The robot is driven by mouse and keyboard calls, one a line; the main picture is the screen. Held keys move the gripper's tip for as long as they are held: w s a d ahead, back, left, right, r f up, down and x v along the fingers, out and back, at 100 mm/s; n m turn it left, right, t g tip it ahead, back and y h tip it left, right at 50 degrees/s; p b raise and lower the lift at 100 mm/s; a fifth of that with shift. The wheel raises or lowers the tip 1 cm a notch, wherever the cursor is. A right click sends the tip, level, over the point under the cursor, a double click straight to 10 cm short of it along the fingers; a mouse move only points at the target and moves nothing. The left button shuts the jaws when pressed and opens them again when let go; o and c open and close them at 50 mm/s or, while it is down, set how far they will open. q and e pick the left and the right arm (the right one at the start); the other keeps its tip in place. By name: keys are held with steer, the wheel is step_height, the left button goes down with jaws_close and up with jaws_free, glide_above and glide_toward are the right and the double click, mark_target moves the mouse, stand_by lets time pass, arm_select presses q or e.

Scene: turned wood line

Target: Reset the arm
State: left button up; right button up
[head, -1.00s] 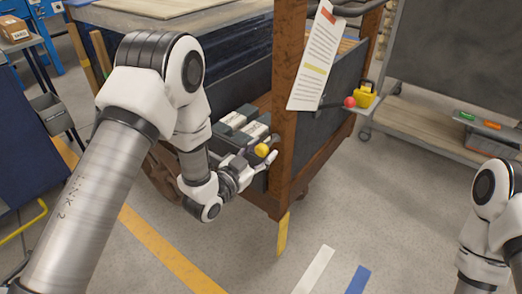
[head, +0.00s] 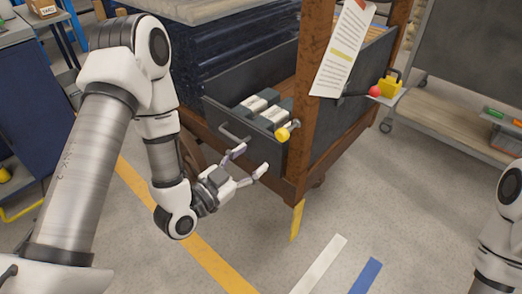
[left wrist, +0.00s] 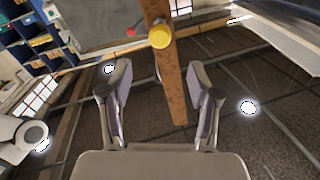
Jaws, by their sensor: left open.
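My left arm (head: 105,140) comes in from the left in the head view and bends down at its elbow. Its gripper (head: 254,158) is open and empty, with its fingers pointing at the wooden cart. It is in the air below and in front of a yellow knob (head: 282,135) on the cart, apart from it. In the left wrist view the open fingers (left wrist: 159,72) stand either side of the wooden post (left wrist: 168,85), with the yellow knob (left wrist: 160,37) beyond them. Part of my right arm (head: 503,230) shows at the right edge; its gripper is out of view.
The cart's dark drawer (head: 220,115) has a bar handle (head: 234,134) near my left gripper and holds several grey-white blocks (head: 262,103). A printed sheet (head: 343,50) hangs on the post. A red ball knob (head: 374,91) and yellow padlock (head: 389,86) are at right.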

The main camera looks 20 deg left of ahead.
stand_by(0.4)
arm_select(q)
steer(key=s+f+g+y, duration=0.1)
steer(key=s+f+g, duration=0.2)
steer(key=f, duration=0.4)
steer(key=s+d+f+n+g+y, duration=0.1)
steer(key=s+f+g, duration=0.15)
steer(key=f, duration=0.45)
steer(key=s+f+g+y, duration=0.1)
steer(key=s+f+g, duration=0.25)
steer(key=f, duration=0.35)
steer(key=s+a+f+n+g+y, duration=0.2)
steer(key=s+f+n+g, duration=0.15)
steer(key=s, duration=0.35)
steer(key=s+a+f+n+g+y, duration=0.1)
steer(key=s+a+f+n+g, duration=0.2)
steer(key=s, duration=0.5)
step_height(320, 180, up, 25)
steer(key=g+p, duration=0.1)
steer(key=p, duration=2.4)
steer(key=shift+s+d, duration=0.15)
steer(key=shift+d, duration=0.15)
steer(key=shift+g+p, duration=0.25)
steer(key=shift+p, duration=0.05)
